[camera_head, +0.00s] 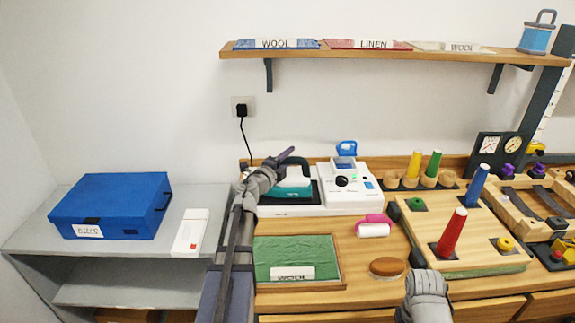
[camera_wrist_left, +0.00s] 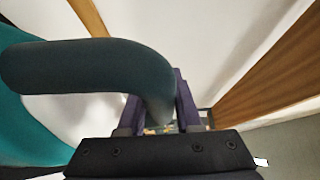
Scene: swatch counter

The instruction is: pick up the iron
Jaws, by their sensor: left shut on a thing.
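The iron (camera_head: 293,189) is teal with a dark handle and sits on the white and dark station at the back of the wooden counter. My left gripper (camera_head: 284,156) is at the iron's handle and shut on it. In the left wrist view the dark curved handle (camera_wrist_left: 95,66) runs to the purple fingers of my left gripper (camera_wrist_left: 162,108), and its end lies between them. The teal body of the iron (camera_wrist_left: 22,125) shows at the left. My left arm hides part of the station's left side.
A green mat (camera_head: 290,252) in a wooden frame, a pink roller (camera_head: 374,227) and a brown brush (camera_head: 387,267) lie in front. A pegged board (camera_head: 410,235) stands to the right. A blue box (camera_head: 112,200) is on the grey shelf. A wooden shelf (camera_head: 390,53) hangs above.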

